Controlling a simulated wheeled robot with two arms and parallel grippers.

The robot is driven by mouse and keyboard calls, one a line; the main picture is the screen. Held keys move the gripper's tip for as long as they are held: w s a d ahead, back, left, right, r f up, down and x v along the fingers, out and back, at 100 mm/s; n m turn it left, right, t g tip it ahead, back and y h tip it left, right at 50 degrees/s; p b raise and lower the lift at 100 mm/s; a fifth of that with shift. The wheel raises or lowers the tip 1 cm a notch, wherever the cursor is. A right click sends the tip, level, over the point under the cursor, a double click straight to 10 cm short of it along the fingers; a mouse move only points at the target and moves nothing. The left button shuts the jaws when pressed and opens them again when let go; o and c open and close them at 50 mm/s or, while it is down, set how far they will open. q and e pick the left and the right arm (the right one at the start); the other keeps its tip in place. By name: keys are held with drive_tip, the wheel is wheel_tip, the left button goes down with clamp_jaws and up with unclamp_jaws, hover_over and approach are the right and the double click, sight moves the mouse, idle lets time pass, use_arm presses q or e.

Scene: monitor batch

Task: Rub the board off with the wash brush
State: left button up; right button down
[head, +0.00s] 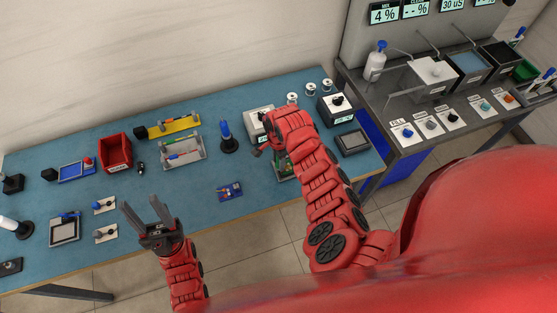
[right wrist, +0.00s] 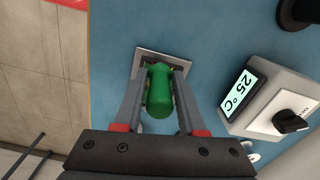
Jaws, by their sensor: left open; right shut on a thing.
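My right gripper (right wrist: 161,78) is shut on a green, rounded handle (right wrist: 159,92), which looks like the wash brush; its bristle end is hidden. The handle stands over a grey-edged square plate (right wrist: 165,54) on the blue table. In the head view, the red right arm covers most of this spot, and green and pale edges of the plate (head: 285,178) show beneath it. I cannot tell whether the brush touches the plate or whether a board lies there. A small blue board (head: 230,191) lies apart, left of it. My left gripper (head: 141,206) is open and empty near the table's front edge.
A knobbed station reading 25 °C (right wrist: 240,92) stands beside the held brush. A blue-topped pen-like stand (head: 228,138), a grey tray (head: 186,153) and a red bin (head: 115,152) stand farther left. Free table lies around the blue board.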

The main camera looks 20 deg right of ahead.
drive_tip(key=shift+f+b, duration=0.3)
drive_tip(key=shift+f, duration=0.25)
idle(0.4)
